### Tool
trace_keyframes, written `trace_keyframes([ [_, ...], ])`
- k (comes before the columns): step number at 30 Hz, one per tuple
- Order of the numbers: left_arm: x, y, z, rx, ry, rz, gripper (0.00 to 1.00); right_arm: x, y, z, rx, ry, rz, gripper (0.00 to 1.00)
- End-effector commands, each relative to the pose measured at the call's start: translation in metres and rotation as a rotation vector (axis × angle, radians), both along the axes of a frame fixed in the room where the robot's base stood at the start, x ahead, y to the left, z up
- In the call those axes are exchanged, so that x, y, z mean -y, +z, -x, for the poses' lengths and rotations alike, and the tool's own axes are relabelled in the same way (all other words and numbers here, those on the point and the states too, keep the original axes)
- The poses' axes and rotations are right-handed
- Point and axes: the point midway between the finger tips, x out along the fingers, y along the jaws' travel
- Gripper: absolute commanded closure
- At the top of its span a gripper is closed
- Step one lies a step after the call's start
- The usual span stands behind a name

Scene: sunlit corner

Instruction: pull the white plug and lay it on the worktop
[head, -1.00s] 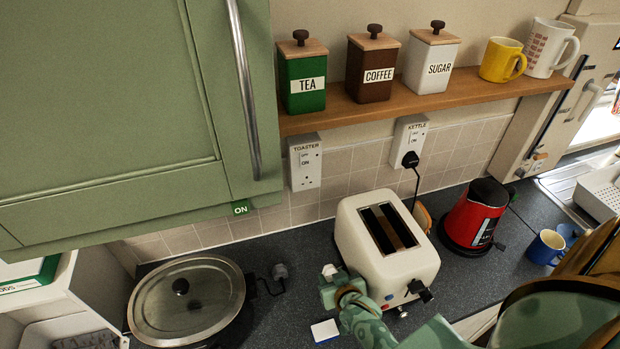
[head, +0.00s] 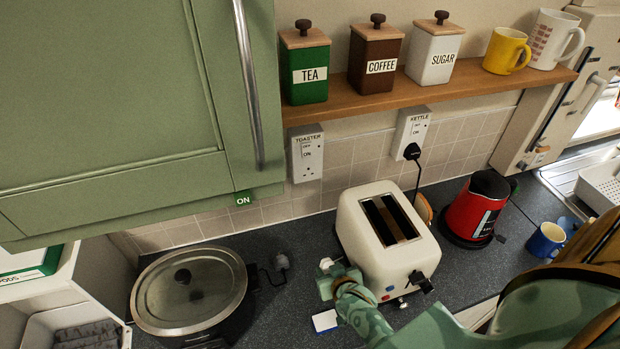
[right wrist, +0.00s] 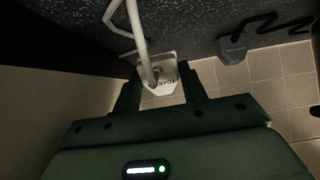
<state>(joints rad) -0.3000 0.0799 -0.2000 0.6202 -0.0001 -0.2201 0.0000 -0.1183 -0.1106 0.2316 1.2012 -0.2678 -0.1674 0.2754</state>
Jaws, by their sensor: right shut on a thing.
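The white plug (head: 326,263) is in the jaws of my right gripper (head: 338,280), just left of the toaster (head: 375,225) and low over the dark worktop (head: 285,315). In the right wrist view the plug (right wrist: 160,76) sits between the two fingers, with lettering on its face and a white cord running off it. I cannot tell whether the plug touches the worktop. The toaster socket (head: 306,155) on the wall has nothing in it. My left gripper is not in view.
A lidded cooker (head: 188,290) stands left, with a dark plug (head: 281,261) lying beside it. A small white and blue card (head: 325,321) lies in front of my gripper. The red kettle (head: 475,208) stands right of the toaster. A green cupboard (head: 120,110) overhangs the left.

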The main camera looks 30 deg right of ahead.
Motion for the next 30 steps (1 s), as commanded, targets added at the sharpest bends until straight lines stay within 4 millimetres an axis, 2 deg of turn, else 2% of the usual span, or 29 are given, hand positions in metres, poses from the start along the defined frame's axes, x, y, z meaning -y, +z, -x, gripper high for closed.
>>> trace_keyframes([
  [1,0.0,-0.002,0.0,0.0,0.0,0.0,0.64,-0.005,-0.001,-0.003,0.006,-0.003,-0.012,0.95],
  [23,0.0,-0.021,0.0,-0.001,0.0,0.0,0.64,-0.005,-0.022,-0.005,0.009,-0.005,-0.012,0.95],
  [24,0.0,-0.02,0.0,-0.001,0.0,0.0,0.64,-0.005,-0.022,-0.004,0.009,-0.005,-0.012,0.53],
  [26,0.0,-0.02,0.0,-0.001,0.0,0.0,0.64,-0.005,-0.021,-0.005,0.009,-0.005,-0.011,0.36],
  [27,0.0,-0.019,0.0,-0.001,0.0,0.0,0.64,-0.005,-0.021,-0.005,0.009,-0.005,-0.011,0.33],
  [30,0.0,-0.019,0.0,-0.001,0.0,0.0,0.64,-0.005,-0.021,-0.005,0.009,-0.005,-0.011,0.33],
])
